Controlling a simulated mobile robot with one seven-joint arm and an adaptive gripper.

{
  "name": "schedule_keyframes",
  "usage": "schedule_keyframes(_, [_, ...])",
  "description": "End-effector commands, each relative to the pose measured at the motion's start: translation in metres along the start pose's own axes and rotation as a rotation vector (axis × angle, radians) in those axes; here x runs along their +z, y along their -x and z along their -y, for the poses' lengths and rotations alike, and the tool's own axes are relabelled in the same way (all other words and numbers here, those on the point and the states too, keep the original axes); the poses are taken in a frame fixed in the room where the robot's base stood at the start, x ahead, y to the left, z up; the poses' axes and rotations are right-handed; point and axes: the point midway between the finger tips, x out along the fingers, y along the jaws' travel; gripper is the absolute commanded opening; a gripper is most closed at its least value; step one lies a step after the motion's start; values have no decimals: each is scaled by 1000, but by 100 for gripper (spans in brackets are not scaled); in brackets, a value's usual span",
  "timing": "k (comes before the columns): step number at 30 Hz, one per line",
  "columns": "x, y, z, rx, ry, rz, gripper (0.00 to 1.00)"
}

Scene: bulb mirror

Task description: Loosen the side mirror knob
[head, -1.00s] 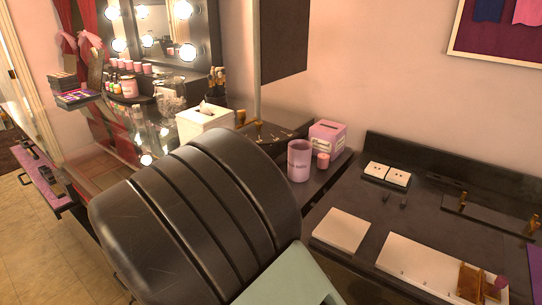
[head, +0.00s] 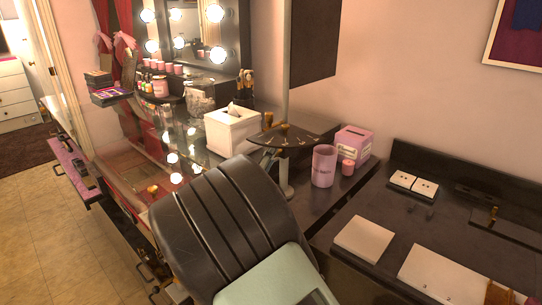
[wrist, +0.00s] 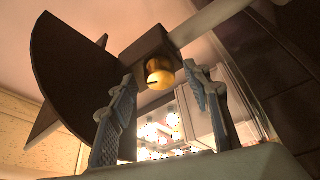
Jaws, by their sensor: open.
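The gold knob (wrist: 160,76) has a slot across its face and sticks out of a dark block (wrist: 146,48) on a pale pole (wrist: 205,20) in the wrist view. A dark fan-shaped plate (wrist: 75,65) joins the block; it also shows in the head view (head: 268,138), with marks on top. My gripper (wrist: 160,88) is open, one finger on each side of the knob. The fingertips appear apart from it. My arm hides the gripper in the head view. A dark panel (head: 314,38), possibly the side mirror, is by the pole (head: 285,90).
A white tissue box (head: 232,130) stands left of the plate. A lit vanity mirror (head: 195,30) is behind.

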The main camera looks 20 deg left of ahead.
Motion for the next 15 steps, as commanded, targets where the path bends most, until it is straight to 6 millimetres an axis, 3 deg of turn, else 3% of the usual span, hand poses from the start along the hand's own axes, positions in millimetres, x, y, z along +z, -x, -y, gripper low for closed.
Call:
schedule_keyframes(10, [0,-4,0,0,1,0,44])
schedule_keyframes(15, [0,-4,0,0,1,0,25])
